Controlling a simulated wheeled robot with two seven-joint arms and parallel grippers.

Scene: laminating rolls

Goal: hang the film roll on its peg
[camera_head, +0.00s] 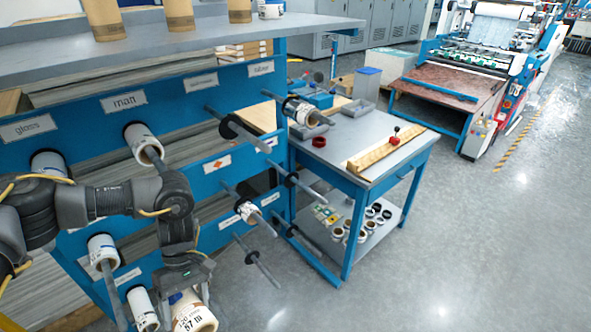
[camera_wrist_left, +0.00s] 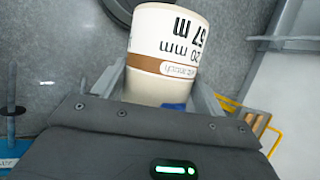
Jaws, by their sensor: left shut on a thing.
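The film roll (camera_head: 196,318) is cream-white with black size print, at the bottom edge of the head view and partly cut off. In the left wrist view the roll (camera_wrist_left: 165,40) shows upside-down print and a brown band. My left gripper (camera_head: 188,290) is shut on it, one finger on each side, in front of the blue peg rack (camera_head: 77,110). Dark pegs stick out of the rack; some carry rolls, such as the matt roll (camera_head: 143,142). A lower peg (camera_head: 258,263) looks bare. My right gripper is not in view.
Rolls on neighbouring pegs, such as a lower-left roll (camera_head: 103,250) and a small roll (camera_head: 142,306), sit close to my arm and the held roll. A blue-framed table (camera_head: 385,150) stands right of the rack. The floor (camera_head: 440,260) to the right is clear.

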